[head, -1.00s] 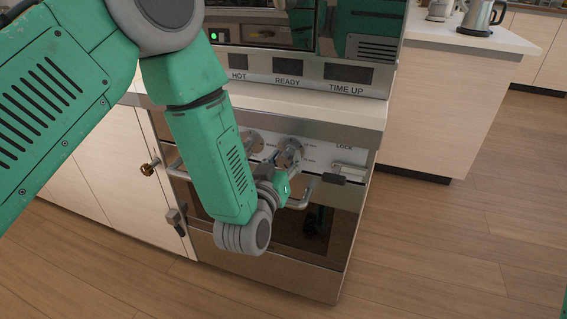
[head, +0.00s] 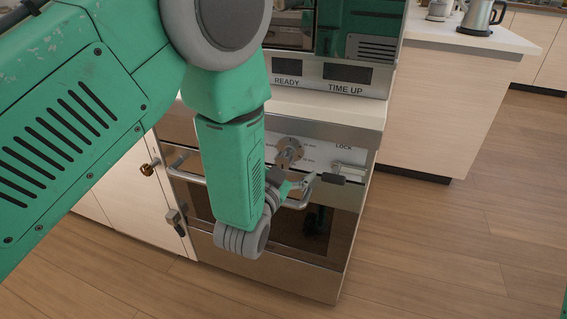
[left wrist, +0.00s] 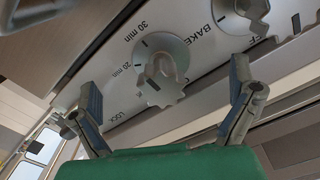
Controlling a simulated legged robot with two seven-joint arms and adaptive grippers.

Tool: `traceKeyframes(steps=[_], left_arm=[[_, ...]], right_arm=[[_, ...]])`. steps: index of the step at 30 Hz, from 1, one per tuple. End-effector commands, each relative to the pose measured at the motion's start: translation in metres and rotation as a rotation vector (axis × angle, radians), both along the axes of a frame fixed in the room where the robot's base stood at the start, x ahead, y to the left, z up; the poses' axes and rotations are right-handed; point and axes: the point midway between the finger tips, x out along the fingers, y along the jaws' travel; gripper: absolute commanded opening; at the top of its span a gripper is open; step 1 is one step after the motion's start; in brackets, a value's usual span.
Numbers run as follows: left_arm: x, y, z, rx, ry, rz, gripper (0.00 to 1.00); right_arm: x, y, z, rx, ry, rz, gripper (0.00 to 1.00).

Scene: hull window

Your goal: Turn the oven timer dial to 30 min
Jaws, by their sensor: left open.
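The timer dial (head: 290,152) is a round metal disc with a winged knob on the oven's front panel. In the left wrist view the dial (left wrist: 162,66) has "20 min" and "30 min" printed beside it; I cannot tell its exact setting. My left gripper (head: 292,186) is just below and in front of the dial in the head view. In the left wrist view its two fingers (left wrist: 167,107) are spread wide, with the knob visible between and beyond them, and nothing is held. My right gripper is not in view.
The oven handle (head: 297,203) runs below the panel, close to my left gripper. In the left wrist view the bake knob (left wrist: 240,14) is next to the dial. The counter edge (head: 330,107) overhangs the panel.

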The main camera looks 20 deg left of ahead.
Motion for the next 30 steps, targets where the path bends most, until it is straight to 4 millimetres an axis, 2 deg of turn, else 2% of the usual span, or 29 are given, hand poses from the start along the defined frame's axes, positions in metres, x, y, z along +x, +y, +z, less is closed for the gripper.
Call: traceKeyframes(steps=[19,30], left_arm=[[-0.062,0.002,0.000,0.000,0.004,0.000,1.00],[-0.069,0.002,0.000,-0.001,0.001,0.000,1.00]], right_arm=[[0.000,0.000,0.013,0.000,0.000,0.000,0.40],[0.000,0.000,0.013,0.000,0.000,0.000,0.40]])
